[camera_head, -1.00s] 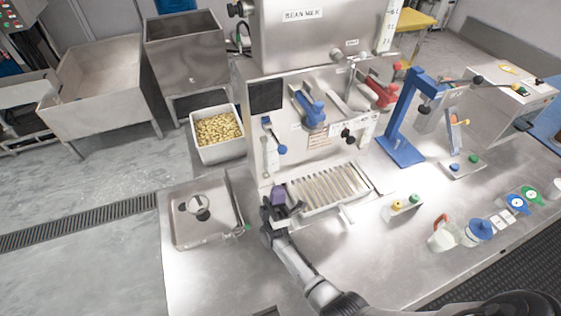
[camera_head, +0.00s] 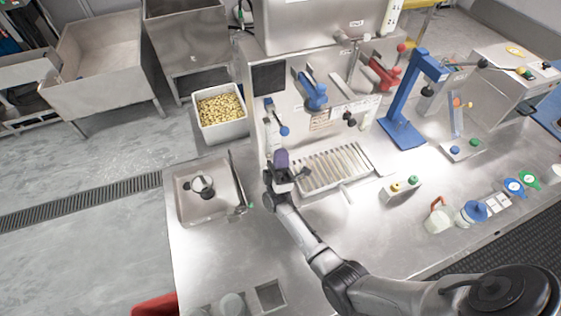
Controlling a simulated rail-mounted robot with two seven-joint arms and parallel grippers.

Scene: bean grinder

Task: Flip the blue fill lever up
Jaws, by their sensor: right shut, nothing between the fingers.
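A small lever with a blue knob (camera_head: 284,131) is on the left of the steel machine's front panel. Its knob hangs low, below and right of its mount. A larger blue tap-like lever (camera_head: 314,95) sits further right on the same panel. Which one is the fill lever is not readable here. My right gripper (camera_head: 284,164), with a purple part at its end, is shut and empty. It is just below the small blue knob, apparently apart from it, at the left end of the slatted drip tray (camera_head: 330,168). My left gripper is not in view.
A red lever (camera_head: 383,73) is right of the larger blue one. A blue stand (camera_head: 402,130) rises further right. A steel sink (camera_head: 215,212) is left of my gripper. A small button box (camera_head: 400,190), a jug (camera_head: 437,220) and a blue-lidded cup (camera_head: 472,213) stand right.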

